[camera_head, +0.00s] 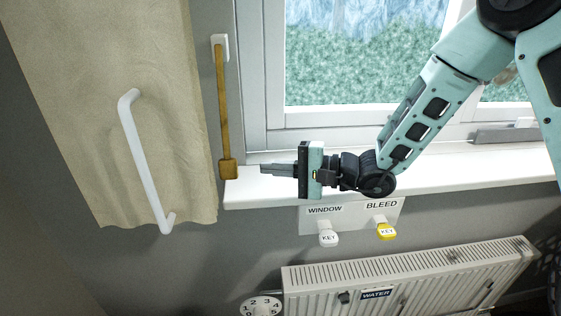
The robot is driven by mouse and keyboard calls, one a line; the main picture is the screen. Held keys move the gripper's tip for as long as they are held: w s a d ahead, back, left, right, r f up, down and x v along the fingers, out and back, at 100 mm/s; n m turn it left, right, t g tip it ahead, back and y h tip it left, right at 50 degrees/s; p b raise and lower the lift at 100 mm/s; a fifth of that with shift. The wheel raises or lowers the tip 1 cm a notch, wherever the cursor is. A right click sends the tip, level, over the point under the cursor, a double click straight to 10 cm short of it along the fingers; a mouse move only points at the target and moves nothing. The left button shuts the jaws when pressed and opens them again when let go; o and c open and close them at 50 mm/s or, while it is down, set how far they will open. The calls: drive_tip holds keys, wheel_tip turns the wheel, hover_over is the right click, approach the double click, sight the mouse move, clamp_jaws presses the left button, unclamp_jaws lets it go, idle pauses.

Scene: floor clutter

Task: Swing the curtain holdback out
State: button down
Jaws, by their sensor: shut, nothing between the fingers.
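A wooden bar with a square block at its lower end (223,105) hangs from a white wall bracket (220,46), between the curtain and the window frame. It looks like the curtain holdback, and it hangs nearly straight down. A beige curtain (110,70) hangs to its left. My gripper (262,168) is shut and empty. It points left over the windowsill, and its fingertips are a short way right of the bar's block, apart from it in the picture. The depth between them is hard to tell.
A white bent bar (144,160) stands in front of the curtain. The white windowsill (460,178) runs under my arm.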

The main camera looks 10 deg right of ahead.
drive_tip(key=p+x, duration=0.2)
drive_tip(key=x, duration=0.4)
idle(0.3)
